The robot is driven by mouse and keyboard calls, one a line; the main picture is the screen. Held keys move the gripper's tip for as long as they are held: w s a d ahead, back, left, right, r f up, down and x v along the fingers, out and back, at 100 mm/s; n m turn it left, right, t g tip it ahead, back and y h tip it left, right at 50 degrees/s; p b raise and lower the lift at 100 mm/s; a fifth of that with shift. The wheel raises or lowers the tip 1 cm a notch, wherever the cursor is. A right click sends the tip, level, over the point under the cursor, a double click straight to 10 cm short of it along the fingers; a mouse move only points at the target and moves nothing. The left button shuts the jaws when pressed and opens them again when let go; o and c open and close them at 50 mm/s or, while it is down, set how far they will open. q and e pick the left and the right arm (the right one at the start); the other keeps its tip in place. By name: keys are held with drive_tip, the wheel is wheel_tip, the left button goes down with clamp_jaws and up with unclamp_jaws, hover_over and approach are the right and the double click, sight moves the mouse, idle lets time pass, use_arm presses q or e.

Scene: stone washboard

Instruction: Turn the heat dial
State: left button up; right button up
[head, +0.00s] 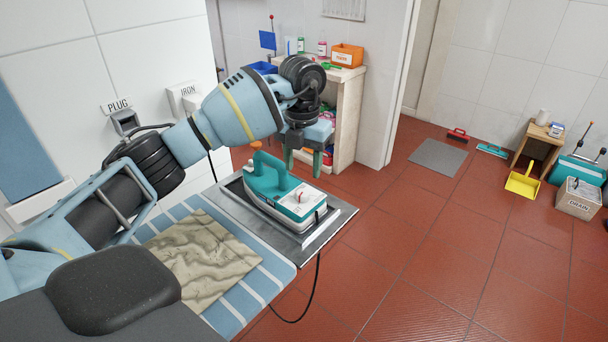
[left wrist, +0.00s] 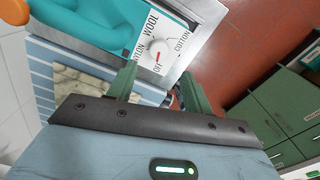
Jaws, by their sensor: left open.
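The heat dial (left wrist: 159,49) is a small round white knob on the pale panel of the iron. Printed words WOOL, COTTON and NYLON surround it, with a red mark at its lower edge. The teal and white iron (head: 268,183) sits on a metal plate (head: 341,213); it also shows in the left wrist view (left wrist: 90,25). My left gripper (head: 304,168) points down above the iron's far side, its green fingers apart and empty. In the left wrist view the fingertips (left wrist: 158,80) are just below the dial, not around it. My right gripper is out of view.
A wrinkled beige cloth (head: 200,262) lies on the striped ironing board (head: 262,270). A black cord (head: 312,285) hangs from the iron. A cluttered shelf (head: 345,120) stands behind the gripper.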

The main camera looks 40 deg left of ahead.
sight(302, 192)
use_arm(q)
drive_tip(key=shift+w+a+r, duration=0.15)
drive_tip(key=shift+w, duration=0.05)
drive_tip(key=shift+s, duration=0.2)
drive_tip(key=shift+f, duration=0.45)
wheel_tip(302, 192, down, 6)
drive_tip(key=shift+r, duration=0.1)
drive_tip(key=shift+f, duration=0.5)
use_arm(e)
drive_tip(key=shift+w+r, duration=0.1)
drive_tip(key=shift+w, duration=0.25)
use_arm(q)
drive_tip(key=c, duration=0.7)
drive_tip(key=shift+c, duration=1.4)
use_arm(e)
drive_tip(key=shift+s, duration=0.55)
